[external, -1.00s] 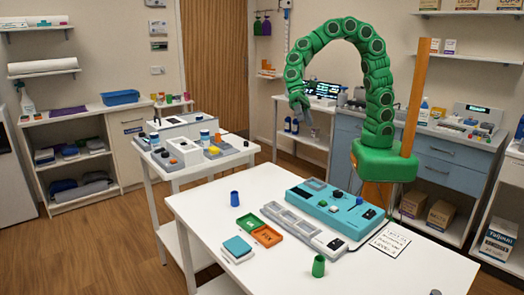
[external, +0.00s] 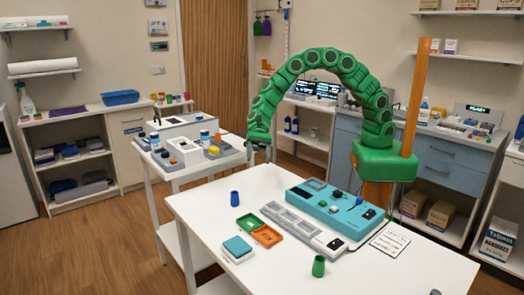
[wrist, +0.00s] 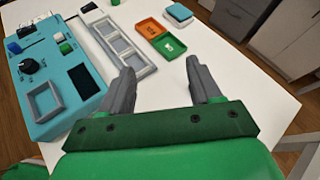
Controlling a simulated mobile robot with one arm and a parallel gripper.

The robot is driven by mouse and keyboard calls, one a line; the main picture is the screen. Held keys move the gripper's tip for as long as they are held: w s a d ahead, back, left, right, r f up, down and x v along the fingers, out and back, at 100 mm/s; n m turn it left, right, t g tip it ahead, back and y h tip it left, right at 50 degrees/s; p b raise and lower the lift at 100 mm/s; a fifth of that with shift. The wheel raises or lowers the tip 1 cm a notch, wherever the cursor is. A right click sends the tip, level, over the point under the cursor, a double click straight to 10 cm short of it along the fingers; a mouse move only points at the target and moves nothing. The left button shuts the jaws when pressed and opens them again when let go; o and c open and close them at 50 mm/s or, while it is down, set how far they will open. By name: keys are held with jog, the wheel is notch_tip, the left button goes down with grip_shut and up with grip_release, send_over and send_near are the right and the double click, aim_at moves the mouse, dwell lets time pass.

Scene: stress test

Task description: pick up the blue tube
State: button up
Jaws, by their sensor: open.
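The blue tube (external: 234,198) stands upright on the white table, towards its left back edge in the external view. I cannot make it out in the wrist view. My gripper (external: 260,153) hangs in the air near the table's back left edge, above and a little right of the tube in the picture, clearly apart from it. In the wrist view my gripper (wrist: 160,72) has its two grey fingers wide apart, with nothing between them but table surface beyond.
On the white table (external: 190,205) are the teal device (external: 335,212), a grey tray strip (external: 290,218), green and orange trays (external: 267,236), a teal-topped stack (external: 237,247) and a green tube (external: 318,266). A smaller cluttered table (external: 200,170) stands behind. Table around the blue tube is clear.

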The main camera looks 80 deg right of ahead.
aim_at(233, 199)
jog(key=w+a+f+m, duration=0.1)
jog(key=w+f, duration=0.1)
jog(key=f, duration=0.1)
jog(key=w+a+f+m+t, duration=0.1)
jog(key=w+f+m, duration=0.1)
jog(key=f, duration=0.1)
jog(key=w+a+f+m+t, duration=0.1)
jog(key=w+f, duration=0.2)
jog(key=f, duration=0.1)
jog(key=shift+a+m+y, duration=0.3)
jog(key=shift+a+m, duration=0.05)
jog(key=shift+m, duration=0.05)
jog(key=shift+x, duration=1.25)
jog(key=shift+w+a+f, duration=0.4)
jog(key=shift+a+f, duration=0.35)
jog(key=shift+x, duration=1.65)
jog(key=shift+w, duration=0.15)
jog(key=shift+c, duration=0.4)
jog(key=shift+d, duration=0.1)
jog(key=c, duration=0.9)
jog(key=shift+c, duration=0.2)
